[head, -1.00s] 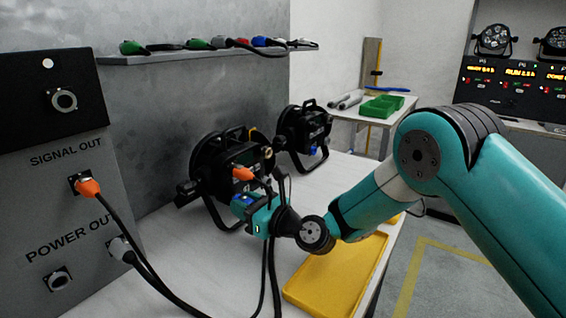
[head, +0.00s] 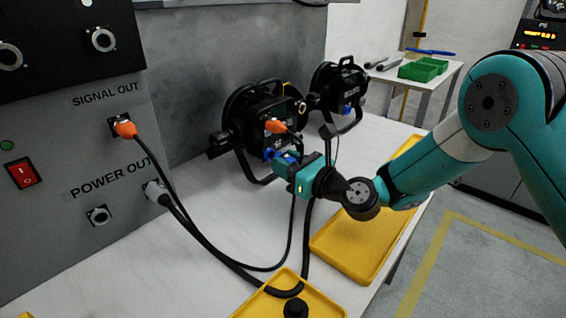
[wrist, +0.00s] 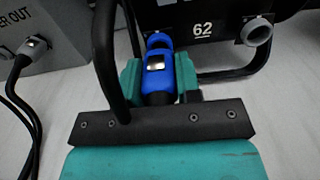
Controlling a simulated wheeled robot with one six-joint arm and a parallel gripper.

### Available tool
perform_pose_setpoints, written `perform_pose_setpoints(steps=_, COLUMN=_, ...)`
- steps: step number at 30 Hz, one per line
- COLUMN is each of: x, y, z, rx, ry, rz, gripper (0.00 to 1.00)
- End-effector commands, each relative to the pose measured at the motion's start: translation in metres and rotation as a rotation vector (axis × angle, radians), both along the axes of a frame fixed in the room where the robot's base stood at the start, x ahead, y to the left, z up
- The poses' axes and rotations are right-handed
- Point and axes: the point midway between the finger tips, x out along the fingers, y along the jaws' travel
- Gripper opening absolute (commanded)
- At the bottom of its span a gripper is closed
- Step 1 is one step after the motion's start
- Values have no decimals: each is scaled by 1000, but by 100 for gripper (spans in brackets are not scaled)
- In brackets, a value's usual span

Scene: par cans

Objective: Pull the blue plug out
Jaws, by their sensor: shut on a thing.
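The blue plug (wrist: 155,75) sits between the two teal fingers of my gripper (wrist: 160,84) in the wrist view. My gripper is shut on it. In the head view my gripper (head: 291,165) is at the lower front of the nearer black par can (head: 252,112), with blue of the plug showing at its fingers. Another bit of blue (head: 268,153) shows on the par can just left of the fingers. A blue ring (wrist: 158,40) lies at the plug's front end; I cannot tell whether the plug is still seated.
An orange plug (head: 276,126) is in the par can above my gripper. Black cables hang close to my gripper and run to the grey power panel (head: 75,225). A second par can (head: 338,92) stands behind. Yellow trays (head: 345,262) lie at the table's front.

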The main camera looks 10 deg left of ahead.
Motion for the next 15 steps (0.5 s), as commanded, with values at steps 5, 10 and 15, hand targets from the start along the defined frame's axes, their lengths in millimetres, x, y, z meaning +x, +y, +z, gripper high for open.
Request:
perform_pose_setpoints(steps=5, x=-3, y=-5, z=-1, rx=0, ry=0, rz=-1, gripper=3)
perform_pose_setpoints(steps=10, x=-5, y=-9, z=0, rx=0, ry=-1, rz=0, gripper=3)
perform_pose_setpoints(steps=15, x=-6, y=-11, z=0, rx=0, ry=-1, rz=0, gripper=3)
